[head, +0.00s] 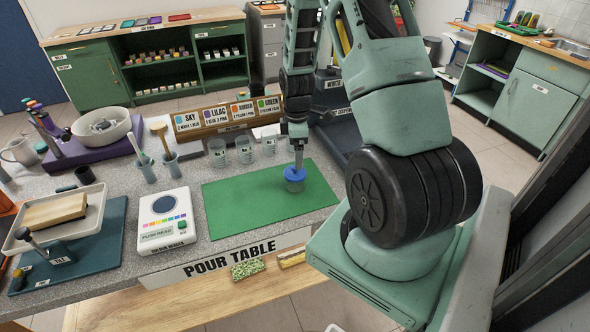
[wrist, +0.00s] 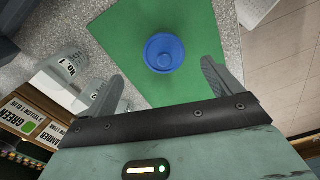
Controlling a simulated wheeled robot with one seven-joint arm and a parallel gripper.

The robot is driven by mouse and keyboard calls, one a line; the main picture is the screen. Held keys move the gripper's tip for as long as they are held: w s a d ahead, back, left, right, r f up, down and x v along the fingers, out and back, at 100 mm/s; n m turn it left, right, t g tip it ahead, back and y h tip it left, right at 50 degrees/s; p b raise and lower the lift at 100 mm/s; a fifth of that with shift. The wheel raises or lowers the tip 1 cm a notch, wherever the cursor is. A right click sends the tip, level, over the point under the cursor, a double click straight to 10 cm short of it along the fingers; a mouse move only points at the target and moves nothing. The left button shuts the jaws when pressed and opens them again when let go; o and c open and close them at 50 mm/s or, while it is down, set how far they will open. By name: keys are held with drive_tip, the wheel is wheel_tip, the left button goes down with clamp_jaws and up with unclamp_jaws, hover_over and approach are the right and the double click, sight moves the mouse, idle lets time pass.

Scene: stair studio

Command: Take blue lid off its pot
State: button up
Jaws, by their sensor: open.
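The blue lid (head: 295,173) sits on top of its small pot (head: 294,186) on the green mat (head: 245,206). In the wrist view the round blue lid (wrist: 164,52) shows from above with a raised knob, and it hides most of the pot. My gripper (head: 298,150) points down directly above the lid in the head view. In the wrist view its two fingers (wrist: 163,82) are spread wide, with nothing between them, and the lid lies beyond the fingertips. I cannot tell the exact gap between fingertips and lid.
Several clear cups (head: 243,150) stand just behind the mat, close to my gripper. A sign board (head: 228,114) is behind them. The mat around the pot is clear.

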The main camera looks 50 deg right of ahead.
sight(295, 171)
drive_tip(key=shift+s+a+f+p, duration=0.15)
drive_tip(key=shift+f+p, duration=0.45)
drive_tip(key=shift+f, duration=0.75)
drive_tip(key=shift+w+a+f+p, duration=0.15)
drive_tip(key=shift+f+p, duration=0.4)
drive_tip(key=shift+f, duration=1.3)
drive_tip(key=c, duration=1)
